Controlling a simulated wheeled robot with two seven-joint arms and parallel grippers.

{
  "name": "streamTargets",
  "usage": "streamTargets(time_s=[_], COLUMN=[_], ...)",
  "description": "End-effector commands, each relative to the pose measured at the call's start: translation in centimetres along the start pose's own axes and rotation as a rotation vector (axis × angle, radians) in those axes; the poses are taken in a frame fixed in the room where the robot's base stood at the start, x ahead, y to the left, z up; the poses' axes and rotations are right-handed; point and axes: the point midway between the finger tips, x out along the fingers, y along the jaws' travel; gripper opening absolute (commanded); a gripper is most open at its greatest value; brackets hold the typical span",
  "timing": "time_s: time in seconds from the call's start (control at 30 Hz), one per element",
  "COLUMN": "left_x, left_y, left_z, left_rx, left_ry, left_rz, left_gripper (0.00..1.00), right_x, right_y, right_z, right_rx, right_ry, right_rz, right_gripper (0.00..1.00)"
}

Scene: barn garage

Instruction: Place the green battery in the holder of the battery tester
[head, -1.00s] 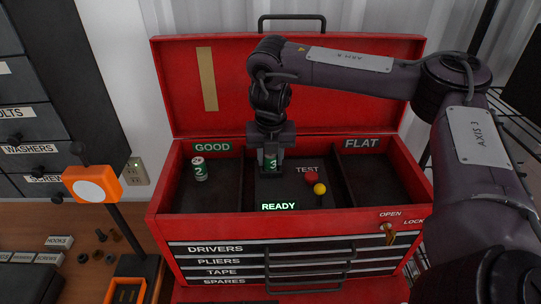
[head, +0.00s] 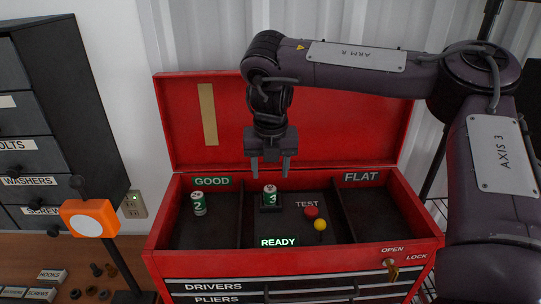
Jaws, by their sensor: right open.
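A green battery marked 3 (head: 270,196) stands upright in the dark holder (head: 271,209) in the middle compartment of the red toolbox. A second green battery marked 2 (head: 199,204) stands in the left compartment, under the GOOD label. My right gripper (head: 270,172) is open and empty just above battery 3, its fingers pointing down and clear of it. A red button (head: 311,212) under the word TEST and a yellow-knobbed lever (head: 320,225) are to the right of the holder. A lit READY sign (head: 279,242) is at the front. My left gripper is not in view.
The right compartment (head: 377,215), under the FLAT label, is empty. The raised red lid (head: 340,130) stands behind my gripper. An orange device on a stand (head: 89,218) is at the left, by a workbench with hooks and screws.

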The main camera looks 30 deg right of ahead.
Motion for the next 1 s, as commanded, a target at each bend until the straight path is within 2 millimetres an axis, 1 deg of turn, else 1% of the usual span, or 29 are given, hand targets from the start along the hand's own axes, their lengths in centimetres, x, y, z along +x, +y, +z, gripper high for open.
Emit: streamTargets(time_s=[0.03,0.1,0.2,0.33,1.0], left_x=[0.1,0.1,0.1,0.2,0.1], left_y=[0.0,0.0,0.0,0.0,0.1], left_z=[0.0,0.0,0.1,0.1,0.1], left_rx=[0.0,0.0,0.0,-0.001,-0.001], left_ry=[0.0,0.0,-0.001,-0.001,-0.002], left_rz=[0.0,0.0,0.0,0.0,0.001], left_gripper=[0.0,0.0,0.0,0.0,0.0], right_x=[-1.0,-2.0,-3.1,-3.9,-4.1], right_y=[0.0,0.0,0.0,0.0,-0.1], right_z=[0.1,0.1,0.1,0.0,0.0], right_rx=[0.0,0.0,0.0,0.001,0.001], right_ry=[-0.006,-0.005,-0.003,-0.001,0.001], right_rz=[0.0,-0.001,-0.001,-0.001,-0.001], right_gripper=[0.51,0.51,0.51,0.51,0.51])
